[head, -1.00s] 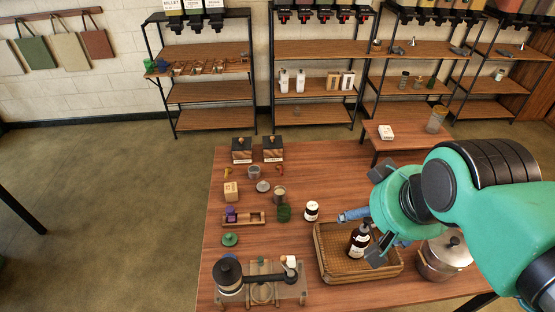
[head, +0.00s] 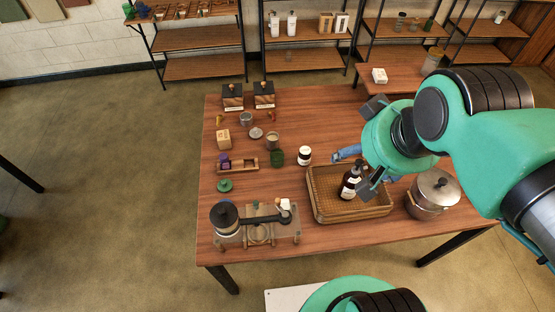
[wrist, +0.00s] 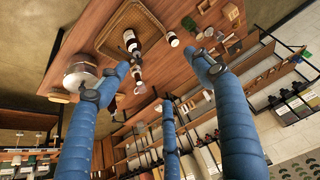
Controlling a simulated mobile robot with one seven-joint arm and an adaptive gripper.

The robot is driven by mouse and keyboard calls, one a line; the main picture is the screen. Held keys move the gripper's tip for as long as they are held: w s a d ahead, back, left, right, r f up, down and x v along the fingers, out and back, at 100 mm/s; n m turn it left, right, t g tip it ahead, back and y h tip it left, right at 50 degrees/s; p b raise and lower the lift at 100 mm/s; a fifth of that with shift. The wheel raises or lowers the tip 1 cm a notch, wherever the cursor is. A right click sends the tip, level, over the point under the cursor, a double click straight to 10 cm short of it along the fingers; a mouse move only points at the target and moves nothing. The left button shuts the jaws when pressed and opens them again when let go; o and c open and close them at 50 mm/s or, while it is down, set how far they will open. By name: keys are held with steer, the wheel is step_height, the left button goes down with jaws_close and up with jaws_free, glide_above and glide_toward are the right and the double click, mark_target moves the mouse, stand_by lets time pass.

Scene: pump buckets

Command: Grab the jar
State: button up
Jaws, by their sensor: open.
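The arm's wrist hides part of the gripper in the head view.
The wicker tray (head: 322,213) holds a dark pump bottle (head: 350,182) close to my gripper. A lidded metal pot (head: 433,190) stands right of it. Canisters, cups and a wooden holder (head: 237,166) fill the left side. A black-topped press (head: 225,215) stands front left.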

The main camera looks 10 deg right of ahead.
steer(key=shift+w, duration=0.1)
steer(key=w+a+f+g, duration=0.1)
steer(key=w+a+f, duration=0.15)
steer(key=w, duration=0.55)
steer(key=w+a+f+g, duration=0.1)
steer(key=w+f, duration=0.2)
steer(key=w, duration=0.5)
steer(key=w+a+f+g, duration=0.1)
steer(key=w+a+f, duration=0.15)
steer(key=w, duration=0.45)
steer(key=w+a+f+g, duration=0.1)
steer(key=w+f, duration=0.3)
steer(key=f, duration=0.4)
steer(key=w+a+f+p, duration=0.1)
steer(key=w+a+f, duration=0.2)
steer(key=f, duration=0.6)
steer(key=w+a+f+g, duration=0.1)
steer(key=w+a+f, duration=0.1)
steer(key=w+f, duration=0.5)
step_height(320, 180, down, 2)
steer(key=shift+a+g, duration=0.3)
steer(key=shift+f+b, duration=0.3)
steer(key=shift+f, duration=4)
